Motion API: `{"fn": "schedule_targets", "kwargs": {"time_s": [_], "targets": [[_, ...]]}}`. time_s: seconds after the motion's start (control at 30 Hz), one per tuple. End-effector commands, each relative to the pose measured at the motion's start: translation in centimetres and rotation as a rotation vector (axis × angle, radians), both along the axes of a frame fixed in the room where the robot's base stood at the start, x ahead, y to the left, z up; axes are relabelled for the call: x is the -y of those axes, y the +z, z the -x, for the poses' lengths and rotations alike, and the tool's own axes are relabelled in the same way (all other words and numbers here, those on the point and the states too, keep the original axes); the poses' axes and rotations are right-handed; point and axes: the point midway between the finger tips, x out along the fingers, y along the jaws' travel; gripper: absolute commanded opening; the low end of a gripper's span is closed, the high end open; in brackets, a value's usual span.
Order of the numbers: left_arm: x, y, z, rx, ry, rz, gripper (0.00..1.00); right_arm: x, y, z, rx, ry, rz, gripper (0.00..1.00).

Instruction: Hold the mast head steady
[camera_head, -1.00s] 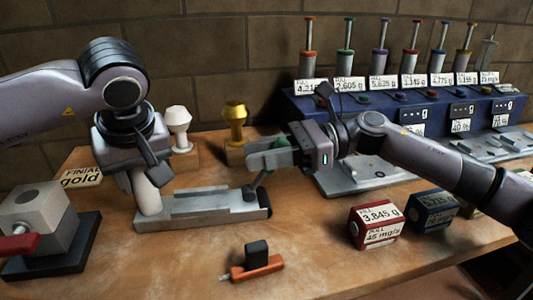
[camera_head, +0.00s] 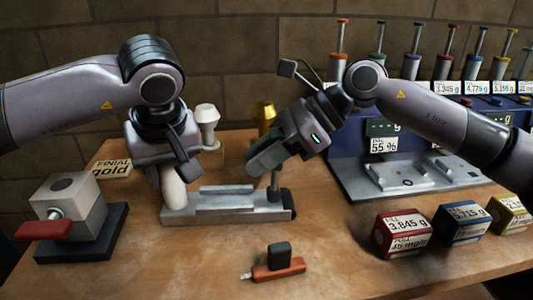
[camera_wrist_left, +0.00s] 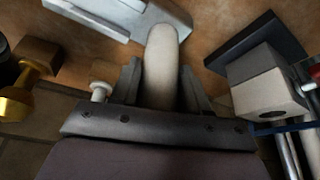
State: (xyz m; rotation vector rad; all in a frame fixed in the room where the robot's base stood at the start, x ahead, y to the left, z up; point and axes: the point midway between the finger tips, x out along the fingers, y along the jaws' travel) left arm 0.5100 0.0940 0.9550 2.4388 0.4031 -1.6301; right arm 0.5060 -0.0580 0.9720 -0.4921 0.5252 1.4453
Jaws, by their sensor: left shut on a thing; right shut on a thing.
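The mast head (camera_head: 173,190) is a pale, rounded post standing upright at the left end of a grey metal base (camera_head: 228,208). My left gripper (camera_head: 168,165) is shut on it from above. In the left wrist view, the pale post (camera_wrist_left: 160,65) stands between the two dark fingers (camera_wrist_left: 160,85), and its gripped end is partly hidden. At the base's right end a short grey upright lever (camera_head: 273,184) rises. My right gripper (camera_head: 262,164) is tilted down to the left just above and is shut at the lever's top, which its fingers hide.
A block with a red handle (camera_head: 45,229) stands at left. A white finial (camera_head: 207,125) and a gold one (camera_head: 263,114) stand behind. An orange tool with a black block (camera_head: 279,262) lies in front. Labelled red (camera_head: 400,233) and blue (camera_head: 460,222) blocks stand at right.

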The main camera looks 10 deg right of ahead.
Motion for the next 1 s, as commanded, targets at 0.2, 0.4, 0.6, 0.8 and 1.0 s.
{"fn": "schedule_targets", "kwargs": {"time_s": [0.2, 0.4, 0.6, 0.8, 1.0], "targets": [[0.1, 0.1, 0.0, 0.004, -0.001, 0.004, 0.00, -0.1, -0.1, 0.0, -0.003, 0.000, 0.006, 0.00], [0.1, 0.1, 0.0, 0.004, -0.001, 0.005, 0.00, -0.1, -0.1, 0.0, -0.003, 0.000, 0.005, 0.36], [0.1, 0.1, 0.0, 0.004, -0.001, 0.004, 0.00, -0.1, -0.1, 0.0, -0.002, 0.000, 0.004, 0.51], [0.1, 0.1, 0.0, 0.003, 0.000, 0.004, 0.00, 0.2, 0.2, 0.0, 0.000, -0.001, 0.004, 0.51], [0.0, 0.1, 0.0, 0.003, 0.001, 0.003, 0.00, 2.5, 1.9, 0.1, 0.001, -0.004, 0.003, 0.51]]}}
